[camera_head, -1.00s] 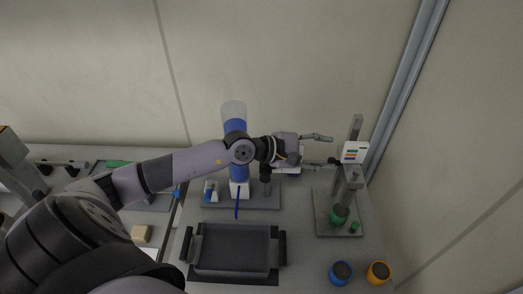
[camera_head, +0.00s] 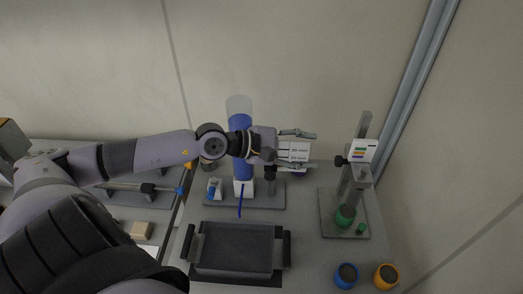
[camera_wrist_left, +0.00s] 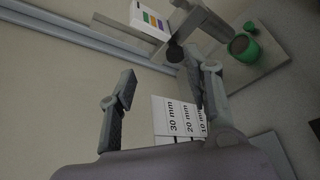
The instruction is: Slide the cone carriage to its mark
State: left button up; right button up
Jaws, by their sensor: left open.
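The cone stand at the right has a grey upright column (camera_head: 362,135). A carriage (camera_head: 357,174) sits on it, with a black knob (camera_head: 340,160) on its left side and a colour-striped card (camera_head: 363,150). A green cup (camera_head: 345,216) stands below on the grey base plate (camera_head: 328,218). My left gripper (camera_head: 314,149) is open and empty, pointing right at the knob with a gap between. In the left wrist view the knob (camera_wrist_left: 174,51) lies just beyond the spread fingers (camera_wrist_left: 168,80). My right gripper is not in view.
A white card (camera_head: 293,151) marked 10, 20 and 30 mm shows behind my left fingers. A blue column (camera_head: 240,125) stands to their left. A dark tray (camera_head: 236,270) lies in front. A blue cup (camera_head: 346,276) and an orange cup (camera_head: 386,277) stand at the front right.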

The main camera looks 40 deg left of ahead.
pick_arm(q)
jog(key=p+v, duration=0.5)
jog(key=v, duration=0.6)
jog(key=shift+f, duration=0.3)
dwell(0.4)
jog(key=shift+d, duration=0.1)
dwell(0.6)
